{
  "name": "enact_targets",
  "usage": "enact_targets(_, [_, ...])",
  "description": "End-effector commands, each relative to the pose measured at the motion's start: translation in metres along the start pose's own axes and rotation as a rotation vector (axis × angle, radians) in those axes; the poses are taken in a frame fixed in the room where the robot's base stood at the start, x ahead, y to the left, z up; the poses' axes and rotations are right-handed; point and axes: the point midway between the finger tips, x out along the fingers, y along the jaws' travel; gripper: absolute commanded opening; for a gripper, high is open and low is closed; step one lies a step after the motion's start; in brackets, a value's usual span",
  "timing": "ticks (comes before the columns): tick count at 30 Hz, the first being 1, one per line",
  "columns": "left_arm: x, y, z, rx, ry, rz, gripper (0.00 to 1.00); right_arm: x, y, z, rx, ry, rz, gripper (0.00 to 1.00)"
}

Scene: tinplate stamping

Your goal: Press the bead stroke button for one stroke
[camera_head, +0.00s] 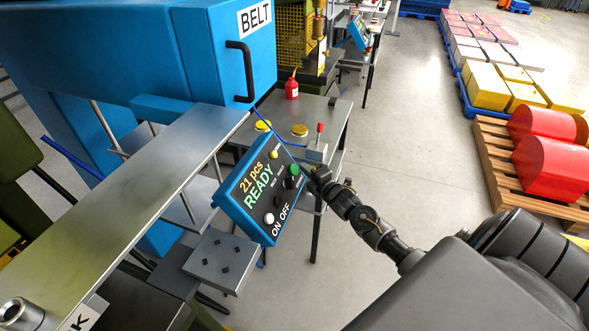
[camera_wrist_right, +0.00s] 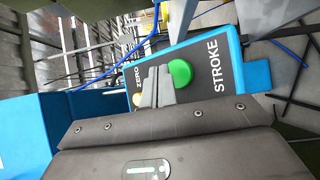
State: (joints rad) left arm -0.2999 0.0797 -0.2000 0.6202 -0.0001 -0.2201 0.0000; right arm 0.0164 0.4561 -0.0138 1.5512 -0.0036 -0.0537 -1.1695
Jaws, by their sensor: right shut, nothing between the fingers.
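The blue control box (camera_head: 238,205) has a dark face reading "21 pcs READY" in the head view. Its green button (camera_head: 294,169) sits near the upper right edge. My right gripper (camera_head: 312,176) is just right of the box, close to the green button. In the right wrist view its shut, empty fingertips (camera_wrist_right: 157,76) overlap the left edge of the green button. I cannot tell whether they touch it. My left gripper is out of view.
A grey table (camera_head: 330,108) behind the box holds a red bottle (camera_head: 291,89) and two yellow buttons. A blue machine marked BELT (camera_head: 215,50) and a long metal plate (camera_head: 140,190) stand left. Pallets (camera_head: 483,150) with stacked loads line the right; open floor lies between.

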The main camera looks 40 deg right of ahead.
Motion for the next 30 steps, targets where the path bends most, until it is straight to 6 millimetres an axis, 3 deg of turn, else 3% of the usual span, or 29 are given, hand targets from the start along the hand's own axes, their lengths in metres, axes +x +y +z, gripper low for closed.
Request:
enact_targets(11, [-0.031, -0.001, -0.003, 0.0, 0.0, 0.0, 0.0, -0.026, 0.022, 0.019, -0.001, 0.0, -0.001, 0.0])
enact_targets(30, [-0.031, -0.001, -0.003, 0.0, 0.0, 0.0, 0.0, -0.028, 0.022, 0.021, 0.012, 0.0, 0.0, 0.0])
